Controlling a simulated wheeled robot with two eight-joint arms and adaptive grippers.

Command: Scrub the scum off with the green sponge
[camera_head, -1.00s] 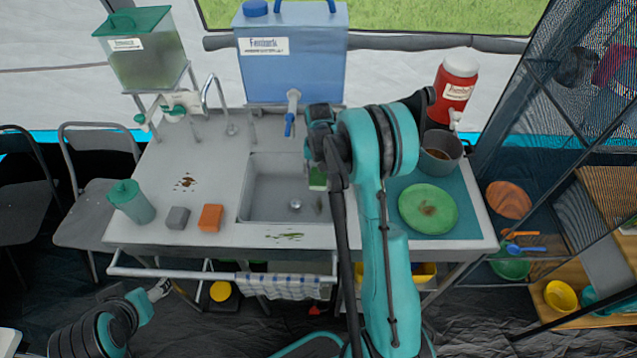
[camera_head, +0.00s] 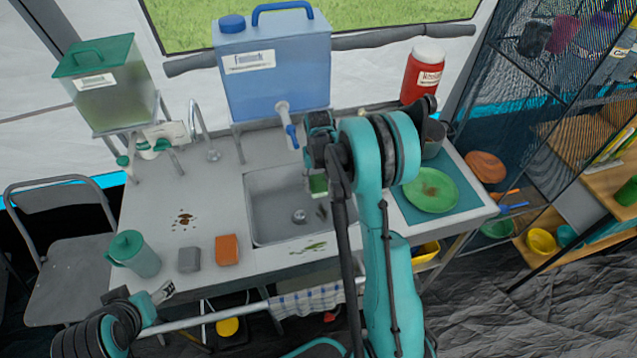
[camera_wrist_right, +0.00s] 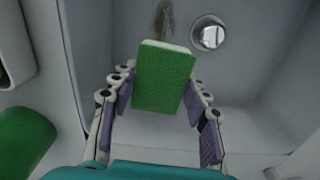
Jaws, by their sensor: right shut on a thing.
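My right gripper (camera_wrist_right: 158,90) is shut on the green sponge (camera_wrist_right: 165,72), seen clearly in the right wrist view. In the head view the sponge (camera_head: 318,185) hangs over the grey sink (camera_head: 268,232), partly hidden by my right gripper (camera_head: 319,172). A brownish smear (camera_wrist_right: 163,18) lies in the basin near the drain (camera_wrist_right: 208,35), just beyond the sponge; contact cannot be told. A green smear (camera_head: 314,247) is on the counter's front edge, and brown spots (camera_head: 184,220) are left of the sink. My left gripper (camera_head: 163,292) is low at the left, its fingers unclear.
An orange sponge (camera_head: 228,250), a grey block (camera_head: 190,259) and a teal pitcher (camera_head: 135,254) stand left of the sink. A green plate (camera_head: 431,190) with a brown stain is at the right. A blue water container (camera_head: 272,65) with a tap stands behind the sink.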

